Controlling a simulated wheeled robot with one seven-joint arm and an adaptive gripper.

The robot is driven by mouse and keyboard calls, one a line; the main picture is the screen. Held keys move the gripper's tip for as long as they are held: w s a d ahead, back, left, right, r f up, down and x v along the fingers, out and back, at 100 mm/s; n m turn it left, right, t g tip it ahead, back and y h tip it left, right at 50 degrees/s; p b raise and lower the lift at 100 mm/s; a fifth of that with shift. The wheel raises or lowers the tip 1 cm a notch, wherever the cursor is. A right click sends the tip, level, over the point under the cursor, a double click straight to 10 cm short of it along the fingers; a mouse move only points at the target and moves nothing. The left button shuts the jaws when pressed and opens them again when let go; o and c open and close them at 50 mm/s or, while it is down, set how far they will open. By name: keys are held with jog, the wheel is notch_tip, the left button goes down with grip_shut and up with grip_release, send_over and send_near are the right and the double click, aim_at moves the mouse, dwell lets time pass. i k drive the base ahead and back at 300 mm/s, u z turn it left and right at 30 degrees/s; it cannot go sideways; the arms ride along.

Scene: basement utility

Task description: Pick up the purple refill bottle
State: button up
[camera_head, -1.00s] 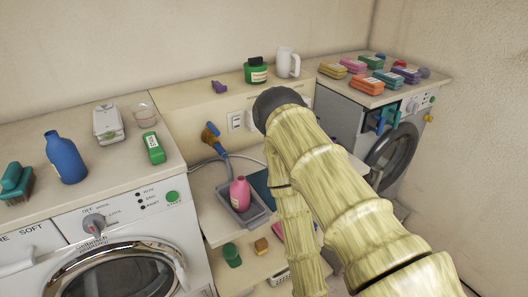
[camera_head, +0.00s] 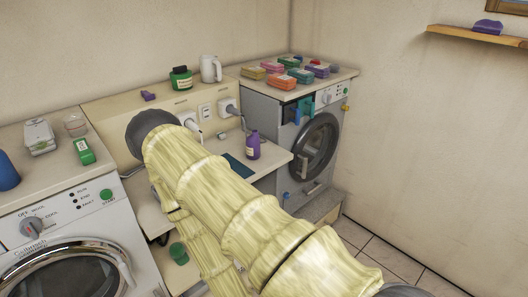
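The purple refill bottle (camera_head: 253,145) stands upright on the shelf (camera_head: 283,157) between the two washing machines, close to the shelf's right part. It has a dark cap and a pale label. A dark blue flat thing (camera_head: 237,167) lies to its left. My arm crosses the middle of the view, to the left of and below the bottle. My gripper is not in view, so what its fingers do cannot be seen. Nothing is seen touching the bottle.
The right machine (camera_head: 316,146) stands just right of the bottle, with several coloured packs on its top. A green container (camera_head: 179,252) sits lower left. A wall shelf (camera_head: 470,36) is at upper right.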

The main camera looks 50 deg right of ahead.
aim_at(252, 141)
jog(key=k, duration=0.2)
jog(key=z, duration=0.9)
